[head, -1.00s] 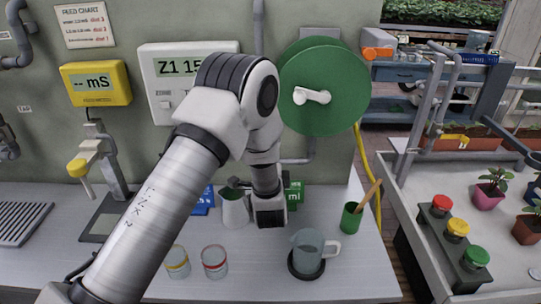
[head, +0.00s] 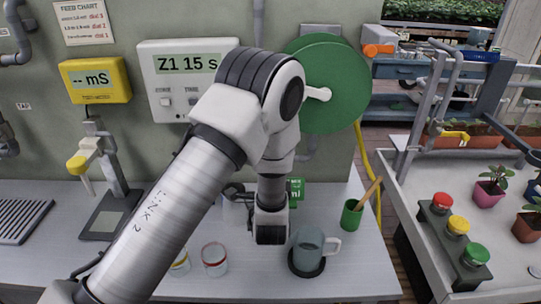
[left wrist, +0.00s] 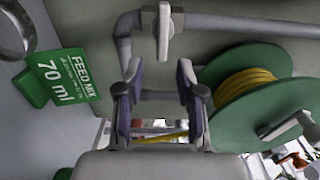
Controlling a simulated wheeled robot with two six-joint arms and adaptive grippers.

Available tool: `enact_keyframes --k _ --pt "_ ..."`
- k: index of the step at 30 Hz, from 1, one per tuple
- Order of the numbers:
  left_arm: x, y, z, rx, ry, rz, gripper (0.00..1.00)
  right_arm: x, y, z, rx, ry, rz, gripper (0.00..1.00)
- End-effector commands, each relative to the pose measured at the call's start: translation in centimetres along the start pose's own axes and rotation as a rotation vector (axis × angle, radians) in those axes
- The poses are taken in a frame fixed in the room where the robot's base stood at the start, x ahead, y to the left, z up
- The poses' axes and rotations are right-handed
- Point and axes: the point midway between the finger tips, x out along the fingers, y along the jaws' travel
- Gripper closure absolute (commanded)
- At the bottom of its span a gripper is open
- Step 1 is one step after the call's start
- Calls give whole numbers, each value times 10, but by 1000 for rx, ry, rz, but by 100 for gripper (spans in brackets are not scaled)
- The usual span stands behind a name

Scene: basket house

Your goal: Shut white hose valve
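In the left wrist view a white valve handle (left wrist: 164,32) sits on the grey pipe (left wrist: 235,24) at the top centre, pointing along the view's vertical. My left gripper (left wrist: 158,72) is open and empty, its two fingers apart below the handle and not touching it. In the head view my left arm hides the valve and my fingers. The green hose reel (head: 335,80) is right of my arm on the wall, and its yellow hose (left wrist: 245,82) shows in the left wrist view. My right gripper is in neither view.
Below my wrist stand a grey jug (head: 310,245) on a dark round base and a glass with a red band (head: 214,258). A green cup (head: 352,215) is at right. A green feed-mix card (left wrist: 62,78) stands near the wall.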

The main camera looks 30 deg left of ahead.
Motion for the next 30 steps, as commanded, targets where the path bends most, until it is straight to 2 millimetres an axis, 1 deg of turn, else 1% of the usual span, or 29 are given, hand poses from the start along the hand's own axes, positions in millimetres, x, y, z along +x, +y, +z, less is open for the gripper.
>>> enact_keyframes --k 1,3,6,9,12,26,28,29,30 --pt "-14 0 -1 7 5 0 62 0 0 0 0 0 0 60" --pt "-32 0 -2 6 5 0 62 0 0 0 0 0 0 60" --pt "-52 0 -2 5 5 -1 62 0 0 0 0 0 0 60" --pt "-65 -1 -1 3 3 -2 62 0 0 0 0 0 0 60" --pt "-69 -1 0 1 1 -2 62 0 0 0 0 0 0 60" --pt "-69 -2 0 0 0 -2 62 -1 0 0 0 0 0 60" --pt "-69 -9 0 0 0 -2 62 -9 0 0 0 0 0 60" --pt "-69 -15 0 0 0 -2 62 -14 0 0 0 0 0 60" --pt "-69 -25 0 0 0 -2 62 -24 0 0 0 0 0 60"
